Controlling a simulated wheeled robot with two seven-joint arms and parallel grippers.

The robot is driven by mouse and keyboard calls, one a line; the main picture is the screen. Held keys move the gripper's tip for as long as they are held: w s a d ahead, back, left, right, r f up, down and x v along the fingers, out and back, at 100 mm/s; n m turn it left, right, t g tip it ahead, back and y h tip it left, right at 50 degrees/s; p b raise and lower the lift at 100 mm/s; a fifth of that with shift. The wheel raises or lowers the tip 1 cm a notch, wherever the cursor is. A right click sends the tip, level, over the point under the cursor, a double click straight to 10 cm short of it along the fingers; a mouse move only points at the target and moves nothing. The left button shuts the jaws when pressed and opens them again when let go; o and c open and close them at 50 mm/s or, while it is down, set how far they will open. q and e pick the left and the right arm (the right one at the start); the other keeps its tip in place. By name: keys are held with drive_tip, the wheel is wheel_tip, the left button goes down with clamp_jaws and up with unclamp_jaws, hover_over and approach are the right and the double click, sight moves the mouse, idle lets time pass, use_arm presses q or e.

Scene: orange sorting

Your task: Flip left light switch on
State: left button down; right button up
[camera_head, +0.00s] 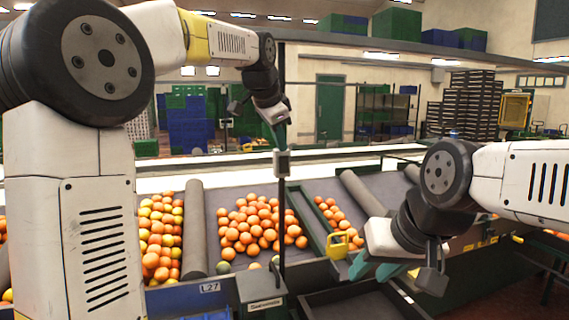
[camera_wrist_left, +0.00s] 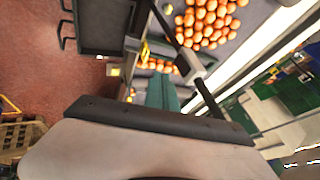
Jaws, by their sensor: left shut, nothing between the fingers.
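A small pale switch box (camera_head: 282,164) is mounted on a thin dark upright pole in the middle of the head view. It also shows in the left wrist view (camera_wrist_left: 189,66), where the pole runs diagonally. The switch's setting is too small to tell. My left gripper (camera_head: 280,140) is shut and empty, its teal fingers pointing down just above the box. I cannot tell whether they touch it. In the left wrist view the teal fingers (camera_wrist_left: 162,92) are near the box. My right gripper (camera_head: 372,270) appears open and empty at the lower right, above the conveyor's front edge.
Oranges (camera_head: 250,224) lie on the sloped conveyor behind the pole, split by grey rollers (camera_head: 194,230). A dark box (camera_head: 263,295) stands at the pole's foot. A dark empty crate (camera_head: 350,305) is at the front. A yellow-handled item (camera_head: 341,243) is near my right gripper.

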sight(284, 165)
use_arm(q)
drive_tip(key=x, duration=0.4)
drive_tip(key=w+a+x, duration=0.1)
drive_tip(key=x, duration=0.3)
drive_tip(key=w+r+x, duration=0.1)
drive_tip(key=x, duration=0.2)
drive_tip(key=shift+w+a+f, duration=0.15)
drive_tip(key=shift+w+f, duration=0.1)
drive_tip(key=shift+f, duration=0.1)
drive_tip(key=shift+w+a, duration=0.1)
drive_tip(key=shift+w, duration=0.3)
drive_tip(key=shift+w+a+f, duration=0.1)
drive_tip(key=shift+w+f, duration=0.05)
drive_tip(key=shift+w, duration=0.1)
drive_tip(key=shift+r, duration=0.95)
